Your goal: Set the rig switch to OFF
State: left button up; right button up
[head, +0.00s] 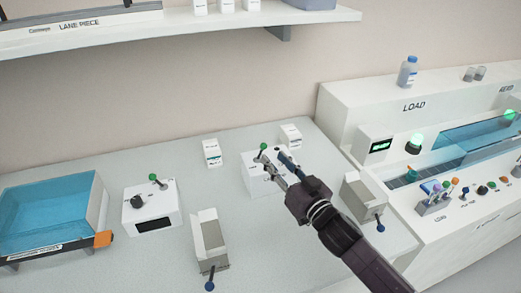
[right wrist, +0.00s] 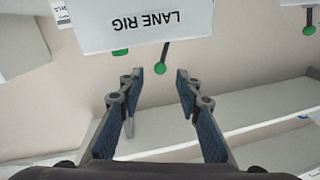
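The lane rig (head: 259,184) is a white box at the back middle of the bench in the head view. Its lever has a green ball knob (head: 263,146) and stands up from the box. In the right wrist view the lane rig (right wrist: 145,25) appears upside down, its label reading LANE RIG. The green knob (right wrist: 160,69) shows in the gap between the fingertips there. My right gripper (head: 270,156) is open at the lever, its fingers apart; whether they touch it I cannot tell. The rig's ON/OFF markings are not readable. My left gripper is not in view.
A white box with a dial and another green-knobbed lever (head: 153,177) stands left, beside a blue tray (head: 52,215). Grey blocks with blue-knobbed levers stand at front (head: 208,240) and right (head: 365,197). Small white cartons flank the rig. The LOAD machine (head: 400,105) is right.

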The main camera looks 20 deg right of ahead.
aim_at(265, 148)
jog(key=shift+w+r, duration=0.15)
jog(key=shift+w, duration=0.25)
jog(key=shift+p+x, duration=0.45)
jog(key=shift+x, duration=2.75)
grip_shut()
